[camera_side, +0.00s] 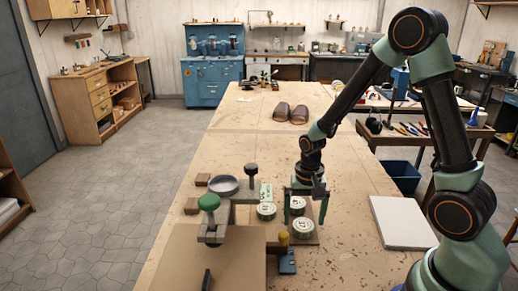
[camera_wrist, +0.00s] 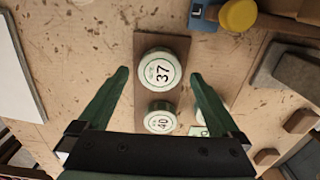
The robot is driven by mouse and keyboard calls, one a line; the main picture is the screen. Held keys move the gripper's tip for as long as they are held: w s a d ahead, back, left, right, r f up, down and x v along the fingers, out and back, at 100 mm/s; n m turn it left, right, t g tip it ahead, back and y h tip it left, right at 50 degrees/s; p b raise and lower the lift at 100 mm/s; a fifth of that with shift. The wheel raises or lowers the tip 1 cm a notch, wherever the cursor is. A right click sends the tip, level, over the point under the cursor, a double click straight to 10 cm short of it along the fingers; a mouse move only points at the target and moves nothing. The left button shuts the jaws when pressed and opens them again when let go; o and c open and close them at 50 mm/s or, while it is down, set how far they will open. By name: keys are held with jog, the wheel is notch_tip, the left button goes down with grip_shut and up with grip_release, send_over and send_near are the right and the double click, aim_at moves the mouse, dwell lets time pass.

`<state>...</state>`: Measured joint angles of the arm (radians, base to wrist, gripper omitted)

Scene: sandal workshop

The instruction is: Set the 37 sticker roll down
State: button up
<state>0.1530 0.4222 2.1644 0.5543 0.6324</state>
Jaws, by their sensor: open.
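The 37 sticker roll (camera_wrist: 162,74) is a round white-and-green roll. It lies flat on a brown board (camera_wrist: 180,45), label up. It also shows in the side view (camera_side: 302,229) as the roll nearest that camera. My gripper (camera_wrist: 160,75) is open, with one green finger on each side of the 37 roll and a visible gap at both sides. In the side view my gripper (camera_side: 305,221) points down at the roll; the exact fingertip height is hard to tell. The 40 roll (camera_wrist: 160,119) sits just behind the 37 roll on the same board.
Another roll (camera_side: 266,210) stands to the left. A white slab (camera_side: 403,222) lies right. Brown sandals (camera_side: 290,113) rest farther back; the bench between is mostly clear.

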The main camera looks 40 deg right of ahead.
notch_tip(320, 180, up, 10)
notch_tip(320, 180, up, 7)
jog(key=n+t, duration=0.3)
jog(key=n, duration=0.1)
send_over(303, 225)
jog(key=s+a, duration=0.2)
jog(key=a, duration=0.1)
jog(key=s+a+r+n+t, duration=0.2)
jog(key=s+r+n, duration=0.1)
jog(key=r+n, duration=0.2)
jog(key=shift+s+t, duration=0.3)
jog(key=shift+s, duration=0.1)
